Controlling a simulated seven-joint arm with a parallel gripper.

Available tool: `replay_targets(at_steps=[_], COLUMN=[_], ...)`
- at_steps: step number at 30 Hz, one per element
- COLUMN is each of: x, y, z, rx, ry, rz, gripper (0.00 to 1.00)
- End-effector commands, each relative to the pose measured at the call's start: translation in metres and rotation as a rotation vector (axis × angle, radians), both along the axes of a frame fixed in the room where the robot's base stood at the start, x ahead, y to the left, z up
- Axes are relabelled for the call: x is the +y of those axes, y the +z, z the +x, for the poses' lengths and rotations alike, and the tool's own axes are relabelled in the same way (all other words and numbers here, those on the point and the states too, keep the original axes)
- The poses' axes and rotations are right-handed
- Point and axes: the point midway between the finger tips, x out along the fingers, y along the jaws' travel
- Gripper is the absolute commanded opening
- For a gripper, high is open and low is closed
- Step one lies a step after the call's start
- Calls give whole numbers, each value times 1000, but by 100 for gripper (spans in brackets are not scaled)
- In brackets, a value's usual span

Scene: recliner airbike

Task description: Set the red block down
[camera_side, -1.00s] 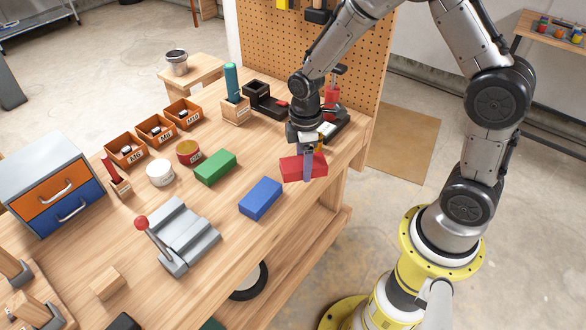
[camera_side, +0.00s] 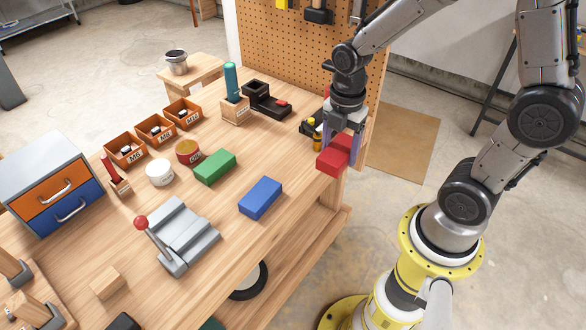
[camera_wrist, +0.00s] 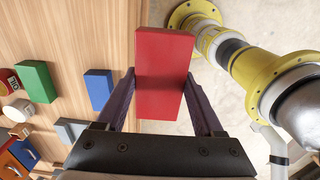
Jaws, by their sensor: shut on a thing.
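The red block (camera_side: 331,163) is between the fingers of my gripper (camera_side: 343,143), which is shut on it. In the side view the block is at the right edge of the wooden table (camera_side: 240,245). The wrist view shows the red block (camera_wrist: 163,70) between the two dark fingers of my gripper (camera_wrist: 164,98). There the table's edge runs along the block's left side, and floor shows to its right. I cannot tell the exact height of the block from these views. The fingers hide part of it in the side view.
A blue block (camera_side: 261,198) and a green block (camera_side: 215,167) lie on the table. A grey lever fixture (camera_side: 178,240) stands left of the blue block. A pegboard (camera_side: 300,60) rises behind. Bare table lies between the blue block and the right edge.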

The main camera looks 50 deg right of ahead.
Motion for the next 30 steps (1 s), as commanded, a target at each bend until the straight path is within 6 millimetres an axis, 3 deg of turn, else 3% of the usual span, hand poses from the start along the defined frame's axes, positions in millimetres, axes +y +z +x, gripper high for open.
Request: replay_targets(at_steps=[5, 17, 21, 30], x=[-1, -10, -12, -14], y=[-5, -43, -67, -88], z=[11, 93, 112, 131], rx=[1, 1, 2, -2], ry=[0, -1, -1, -1], rz=[0, 0, 0, 0], gripper=[7, 7, 7, 7])
